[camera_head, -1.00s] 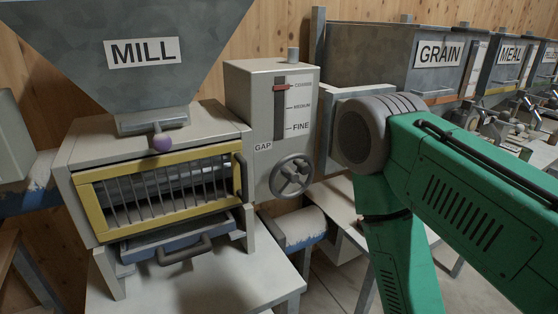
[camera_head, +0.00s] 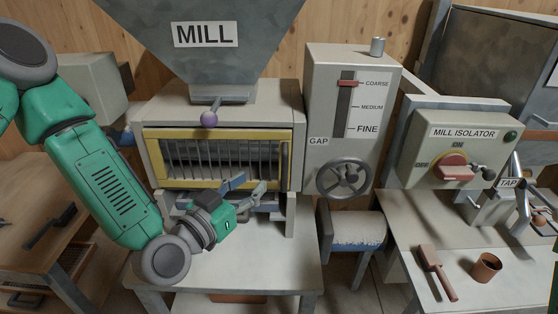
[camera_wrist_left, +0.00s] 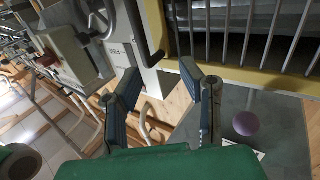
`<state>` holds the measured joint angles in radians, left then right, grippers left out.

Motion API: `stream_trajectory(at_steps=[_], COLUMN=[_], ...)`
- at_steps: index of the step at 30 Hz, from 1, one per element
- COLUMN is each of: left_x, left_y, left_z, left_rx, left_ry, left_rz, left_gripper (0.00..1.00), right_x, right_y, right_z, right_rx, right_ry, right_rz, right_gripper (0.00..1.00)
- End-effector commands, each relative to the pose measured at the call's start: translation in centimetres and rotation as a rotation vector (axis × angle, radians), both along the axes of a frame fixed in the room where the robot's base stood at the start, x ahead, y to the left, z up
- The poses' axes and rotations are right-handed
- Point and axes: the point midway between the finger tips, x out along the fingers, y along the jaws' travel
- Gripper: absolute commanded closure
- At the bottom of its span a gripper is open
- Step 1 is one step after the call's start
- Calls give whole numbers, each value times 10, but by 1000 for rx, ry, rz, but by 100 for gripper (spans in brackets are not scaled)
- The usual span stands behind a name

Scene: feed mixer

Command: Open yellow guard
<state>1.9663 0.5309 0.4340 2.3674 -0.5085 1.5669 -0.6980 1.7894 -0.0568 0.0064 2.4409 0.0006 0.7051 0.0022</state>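The yellow guard (camera_head: 222,184) is a yellow frame with grey vertical bars across the front of the mill, and it looks closed. Its dark handle (camera_head: 285,160) is on the right side. In the left wrist view the yellow frame (camera_wrist_left: 232,70) and bars fill the upper right. My left gripper (camera_head: 246,187) is open and empty in front of the guard's lower right part, left of the handle. Its spread fingers also show in the left wrist view (camera_wrist_left: 161,72). I cannot tell whether it touches the guard. My right gripper is out of view.
A purple-knobbed lever (camera_head: 209,119) hangs above the guard. The gap box with its handwheel (camera_head: 344,178) stands close on the right. The mill isolator (camera_head: 453,165) is further right. A scoop (camera_head: 437,270) and brown cup (camera_head: 486,267) lie on the right table. The mill's table front (camera_head: 270,265) is clear.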

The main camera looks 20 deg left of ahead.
Motion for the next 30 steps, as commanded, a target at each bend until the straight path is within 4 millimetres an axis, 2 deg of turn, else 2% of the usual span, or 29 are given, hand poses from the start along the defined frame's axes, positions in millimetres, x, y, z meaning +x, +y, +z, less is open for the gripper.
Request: stream_trajectory(at_steps=[3, 6, 12, 18, 26, 27, 29, 30], left_x=[25, 44, 73, 86, 84, 83, 84, 84], left_y=[-17, -27, -27, -28, -36, -36, -37, -36], left_z=[4, 4, 2, 1, 3, 3, 3, 3], left_rx=[6, 9, 1, -5, 4, 5, 5, 5], left_ry=[-4, -2, -1, -1, -1, -1, 0, 0], left_rz=[-4, -5, -6, -9, -7, -7, -6, -7], left_gripper=[66, 66, 66, 66, 66, 80, 100, 100], right_x=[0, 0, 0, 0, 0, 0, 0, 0], right_y=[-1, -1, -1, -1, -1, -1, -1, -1], right_z=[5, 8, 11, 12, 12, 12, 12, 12], right_rx=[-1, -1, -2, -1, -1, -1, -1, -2], right_ry=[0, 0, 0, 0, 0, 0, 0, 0], right_rz=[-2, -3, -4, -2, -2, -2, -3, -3], right_gripper=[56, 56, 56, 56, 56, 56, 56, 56])
